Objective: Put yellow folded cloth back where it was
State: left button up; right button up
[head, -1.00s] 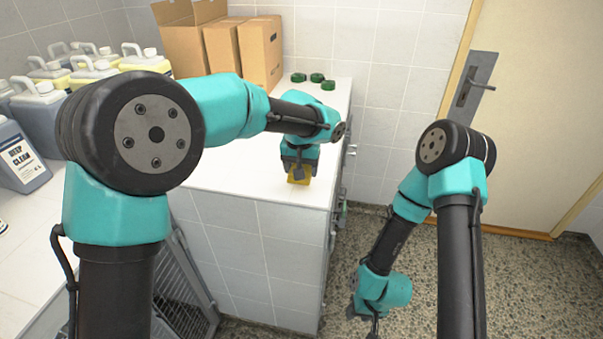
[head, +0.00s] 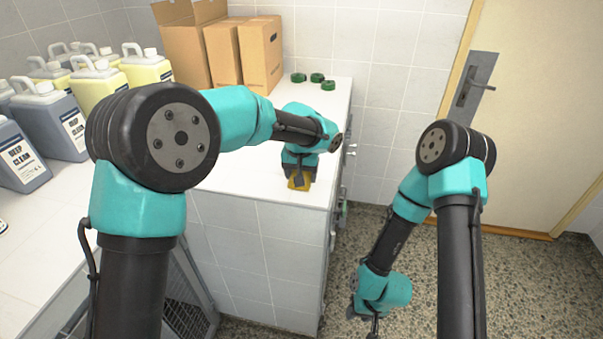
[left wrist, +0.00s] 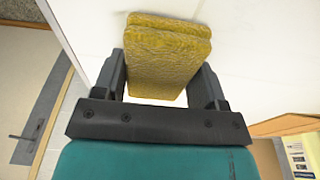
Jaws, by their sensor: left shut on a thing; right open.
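The yellow folded cloth (left wrist: 168,55) is a thick, mustard-coloured folded pad. In the left wrist view it sits between the two dark fingers of my left gripper (left wrist: 165,85), which is shut on it. In the head view the cloth (head: 299,184) shows below my left gripper (head: 298,178), over the white counter top near its front right part. I cannot tell whether it touches the counter. My right gripper (head: 372,326) hangs low over the speckled floor, right of the counter; its fingers are partly cut off by the bottom edge.
The white counter (head: 240,185) ends at a right edge near the cloth. Several green round items (head: 316,78) lie at its back right. Cardboard boxes (head: 225,52) stand at the back. Several jugs (head: 70,130) fill the left. A door (head: 540,120) is at the right.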

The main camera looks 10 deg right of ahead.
pick_arm(q)
jog(key=shift+f, duration=0.15)
jog(key=o, duration=0.9)
jog(key=shift+c, duration=0.2)
notch_tip(320, 180, up, 12)
jog(key=s, duration=0.1)
jog(key=shift+s+a, duration=0.3)
jog(key=shift+s, duration=0.05)
jog(key=shift+a, duration=0.1)
